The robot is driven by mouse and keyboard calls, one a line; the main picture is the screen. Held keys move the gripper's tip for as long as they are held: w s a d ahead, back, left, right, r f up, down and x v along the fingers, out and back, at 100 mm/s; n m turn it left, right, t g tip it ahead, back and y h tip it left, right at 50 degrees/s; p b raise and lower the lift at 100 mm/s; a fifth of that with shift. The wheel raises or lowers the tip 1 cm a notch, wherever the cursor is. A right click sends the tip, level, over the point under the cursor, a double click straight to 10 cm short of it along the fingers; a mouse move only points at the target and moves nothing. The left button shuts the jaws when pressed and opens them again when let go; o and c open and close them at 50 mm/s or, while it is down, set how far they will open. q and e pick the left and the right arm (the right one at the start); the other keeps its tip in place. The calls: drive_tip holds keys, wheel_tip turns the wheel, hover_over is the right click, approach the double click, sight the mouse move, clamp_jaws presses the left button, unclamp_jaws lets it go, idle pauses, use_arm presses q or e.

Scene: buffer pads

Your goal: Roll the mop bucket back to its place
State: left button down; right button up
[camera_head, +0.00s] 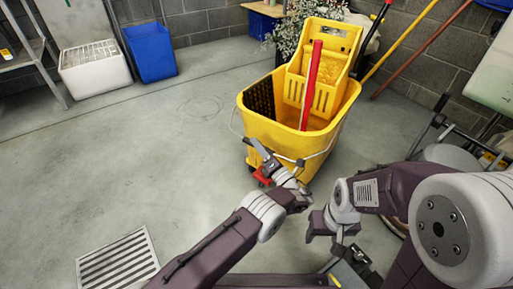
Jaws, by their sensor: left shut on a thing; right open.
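The yellow mop bucket (275,128) stands upright on the grey floor, with a yellow wringer (322,60) and a red lever (312,85) on top. A thin wire handle hangs across its front. My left gripper (262,158) is at the bucket's near side and is shut on the bucket, seemingly at the handle; the exact contact is hard to see. My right gripper (325,228) is open and empty, low in front of the bucket and apart from it. The bucket's wheels are mostly hidden.
A floor drain grate (118,262) lies at the lower left. A blue bin (151,52) and a white basin (95,68) stand by the back wall. A plant (287,35) and leaning poles (400,42) are behind the bucket. Floor to its left is clear.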

use_arm(q)
drive_tip(key=c, duration=1.3)
unclamp_jaws()
drive_tip(key=shift+d, duration=0.1)
drive_tip(key=shift+o, duration=0.2)
